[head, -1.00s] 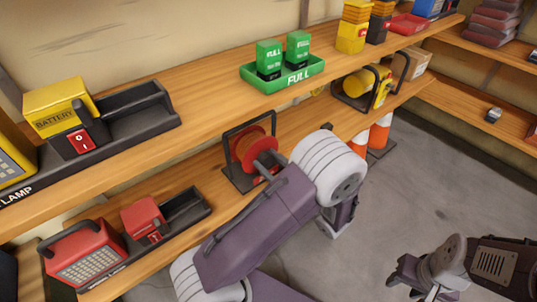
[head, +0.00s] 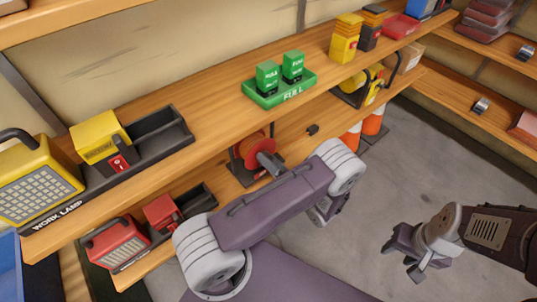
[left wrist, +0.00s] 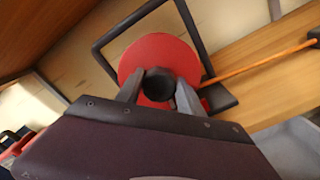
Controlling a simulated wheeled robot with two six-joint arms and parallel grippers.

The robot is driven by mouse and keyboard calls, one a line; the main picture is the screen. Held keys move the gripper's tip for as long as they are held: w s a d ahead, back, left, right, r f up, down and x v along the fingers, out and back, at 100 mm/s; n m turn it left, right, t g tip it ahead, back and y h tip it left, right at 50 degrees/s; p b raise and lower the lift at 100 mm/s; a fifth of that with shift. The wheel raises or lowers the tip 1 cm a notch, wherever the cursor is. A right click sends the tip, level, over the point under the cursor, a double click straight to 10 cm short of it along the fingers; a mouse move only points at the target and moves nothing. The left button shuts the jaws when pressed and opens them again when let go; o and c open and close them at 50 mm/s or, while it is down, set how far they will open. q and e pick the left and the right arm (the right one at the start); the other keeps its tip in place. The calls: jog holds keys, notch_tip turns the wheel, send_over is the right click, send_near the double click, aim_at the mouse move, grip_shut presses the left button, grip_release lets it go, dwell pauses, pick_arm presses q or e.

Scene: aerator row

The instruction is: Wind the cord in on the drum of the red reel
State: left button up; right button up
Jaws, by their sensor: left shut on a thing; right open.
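The red reel (head: 256,143) stands in a dark frame on the lower shelf. In the left wrist view its red drum disc (left wrist: 180,52) faces me, with a dark round knob (left wrist: 158,84) in front. My left gripper (left wrist: 158,95) is shut on this knob, one finger on each side. An orange cord (left wrist: 258,62) runs from the reel to the right along the shelf, to a dark end piece (head: 312,130). My right gripper (head: 402,258) is open and empty, over the floor at the right.
The upper shelf holds a green FULL tray (head: 280,97), a yellow battery (head: 100,136) in a black tray and a yellow work lamp (head: 38,180). A red lamp (head: 118,243) stands left of the reel. Orange-and-white cones (head: 372,122) stand beyond. The grey floor at right is open.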

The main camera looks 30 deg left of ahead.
pick_arm(q)
jog(key=m+p, duration=0.1)
jog(key=m, duration=0.2)
jog(key=shift+m+p, duration=0.3)
jog(key=shift+p, duration=0.1)
jog(key=m+p, duration=0.1)
jog(key=m, duration=0.2)
jog(key=shift+f+m, duration=0.15)
jog(key=shift+m, duration=0.15)
jog(key=m, duration=0.4)
jog(key=shift+f+m+p, duration=0.15)
jog(key=shift+m+p, duration=0.15)
jog(key=shift+p, duration=0.05)
jog(key=m, duration=0.4)
jog(key=shift+f+m, duration=0.15)
jog(key=shift+m, duration=0.15)
jog(key=o, duration=1.4)
jog(key=shift+d, duration=0.1)
